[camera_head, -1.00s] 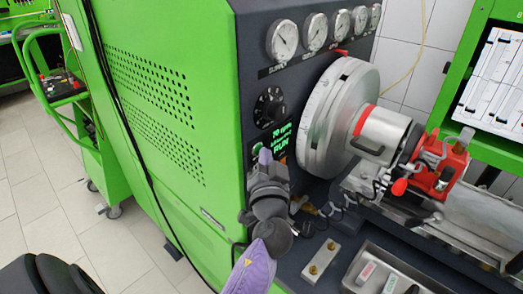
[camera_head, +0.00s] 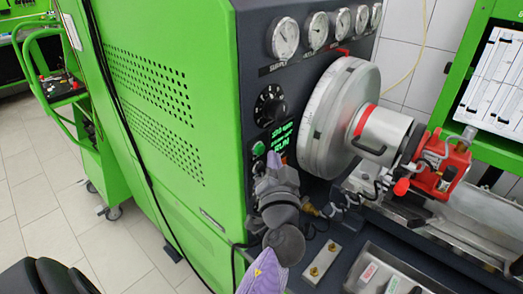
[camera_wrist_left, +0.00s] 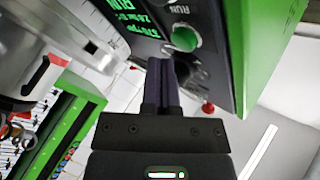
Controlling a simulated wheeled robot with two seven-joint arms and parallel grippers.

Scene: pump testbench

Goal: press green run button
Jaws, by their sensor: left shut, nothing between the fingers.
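The green run button (camera_head: 258,149) is a round button on the dark front panel of the green testbench, left of the lit display (camera_head: 283,138), which shows RUN in green. It also shows in the left wrist view (camera_wrist_left: 184,39), above and right of the fingertips. My left gripper (camera_head: 267,157) is shut and empty, its fingers just below and right of the button in the head view. In the left wrist view its fingertips (camera_wrist_left: 164,62) appear apart from the button. My right gripper is not in view.
A black knob (camera_head: 269,105) sits above the button, and several gauges (camera_head: 284,38) line the top. The large metal disc (camera_head: 338,118) is close right of the gripper. A red knob (camera_wrist_left: 208,107) lies right of the fingers in the wrist view.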

